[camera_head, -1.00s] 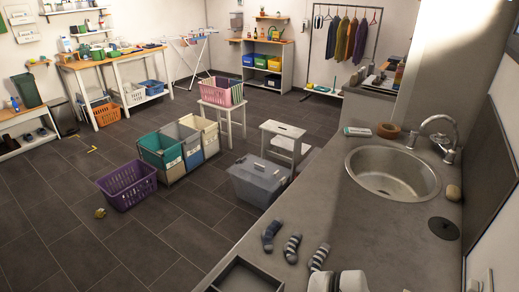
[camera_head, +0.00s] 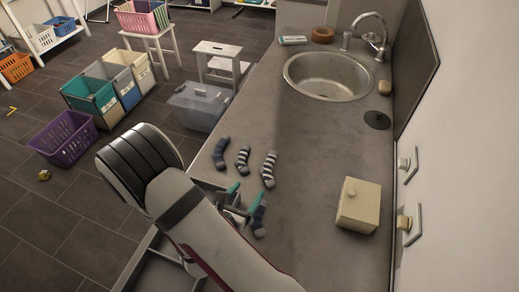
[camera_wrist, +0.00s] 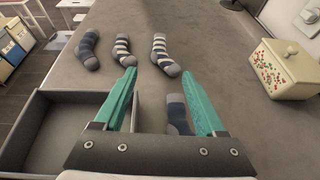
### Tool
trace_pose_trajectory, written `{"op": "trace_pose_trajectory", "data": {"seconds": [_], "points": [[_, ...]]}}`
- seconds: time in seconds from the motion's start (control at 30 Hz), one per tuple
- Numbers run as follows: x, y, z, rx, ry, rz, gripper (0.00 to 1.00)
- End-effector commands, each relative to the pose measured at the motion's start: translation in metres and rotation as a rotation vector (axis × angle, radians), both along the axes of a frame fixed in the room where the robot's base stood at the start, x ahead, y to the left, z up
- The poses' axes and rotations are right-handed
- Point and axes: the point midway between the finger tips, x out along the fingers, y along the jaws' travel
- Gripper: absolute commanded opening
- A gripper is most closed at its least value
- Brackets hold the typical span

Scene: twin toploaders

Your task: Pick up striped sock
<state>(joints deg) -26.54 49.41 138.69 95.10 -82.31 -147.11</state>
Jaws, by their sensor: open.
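Two grey-and-white striped socks lie on the counter, one in the middle (camera_head: 243,160) and one to its right (camera_head: 268,168). In the wrist view they are the middle sock (camera_wrist: 122,48) and right sock (camera_wrist: 163,54), beyond the fingertips. A darker blue-grey sock (camera_head: 222,152) lies left of them, also in the wrist view (camera_wrist: 88,50). Another dark sock (camera_wrist: 177,112) lies nearer, seen between the fingers close to the right one; the gripper partly hides it in the head view. My gripper (camera_head: 250,188) has teal fingers (camera_wrist: 158,74) spread apart, with nothing visibly held.
A cream box with painted flowers (camera_wrist: 285,70) stands on the counter to the right. A dark open-topped tray (camera_wrist: 45,145) is at the left. The sink (camera_head: 329,76) is at the far end. Bare counter lies between socks and sink.

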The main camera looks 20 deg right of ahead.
Motion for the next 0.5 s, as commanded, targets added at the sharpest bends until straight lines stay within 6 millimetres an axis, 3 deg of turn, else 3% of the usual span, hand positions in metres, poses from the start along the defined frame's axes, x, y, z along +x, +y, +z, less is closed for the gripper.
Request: {"op": "trace_pose_trajectory", "data": {"seconds": [0.3,0.5], "points": [[0.049,-0.058,-0.031,-0.018,0.009,-0.001,0.72],[0.065,-0.074,-0.041,-0.017,0.007,0.004,0.72]]}}
